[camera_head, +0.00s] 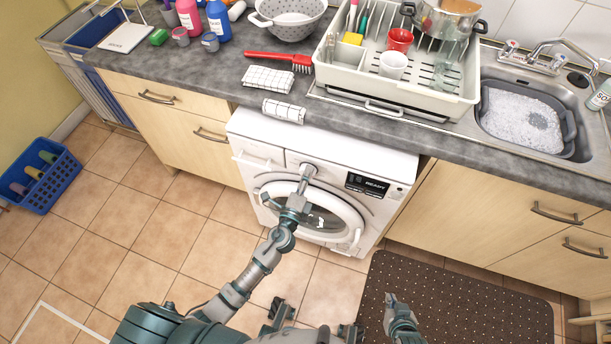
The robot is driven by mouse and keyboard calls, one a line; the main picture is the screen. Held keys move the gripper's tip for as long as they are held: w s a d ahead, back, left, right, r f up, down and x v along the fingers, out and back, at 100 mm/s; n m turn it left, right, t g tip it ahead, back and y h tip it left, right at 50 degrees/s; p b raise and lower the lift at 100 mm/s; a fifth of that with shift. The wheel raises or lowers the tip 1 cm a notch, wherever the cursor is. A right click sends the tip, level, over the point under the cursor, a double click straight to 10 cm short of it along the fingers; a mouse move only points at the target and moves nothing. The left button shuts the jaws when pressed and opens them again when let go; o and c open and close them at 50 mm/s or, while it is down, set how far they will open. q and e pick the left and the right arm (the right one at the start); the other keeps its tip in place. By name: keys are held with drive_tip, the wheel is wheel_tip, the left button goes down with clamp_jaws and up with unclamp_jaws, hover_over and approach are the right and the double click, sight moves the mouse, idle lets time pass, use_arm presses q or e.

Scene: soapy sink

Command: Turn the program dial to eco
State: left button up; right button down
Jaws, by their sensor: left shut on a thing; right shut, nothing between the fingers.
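The white washing machine (262,135) stands under the worktop, its round door closed. Its program dial (308,170) is on the front panel, left of a black display (367,184) that reads "READY". My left gripper (303,184) is shut on the dial, reaching up in front of the door. It partly hides the dial and door, and the dial's markings are too small to read. My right gripper (391,300) is shut and empty, low in the picture over the brown mat, well away from the machine.
A dish rack (345,82) and soapy sink (575,105) are on the worktop. A dotted mat (470,300) lies at right, a blue basket (40,195) at left. Tiled floor before the machine is clear.

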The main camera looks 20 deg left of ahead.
use_arm(q)
drive_tip(key=shift+s+d+f, duration=0.15)
drive_tip(key=shift+d+f, duration=0.05)
drive_tip(key=shift+f, duration=0.15)
drive_tip(key=o, duration=1.1)
drive_tip(key=shift+o, duration=0.3)
drive_tip(key=shift+d+r, duration=0.1)
drive_tip(key=shift+r, duration=0.05)
drive_tip(key=s+f, duration=0.1)
drive_tip(key=s, duration=1)
drive_tip(key=shift+s+a, duration=0.2)
drive_tip(key=shift+s, duration=0.15)
use_arm(e)
drive_tip(key=shift+w+d, duration=0.15)
drive_tip(key=shift+w, duration=0.05)
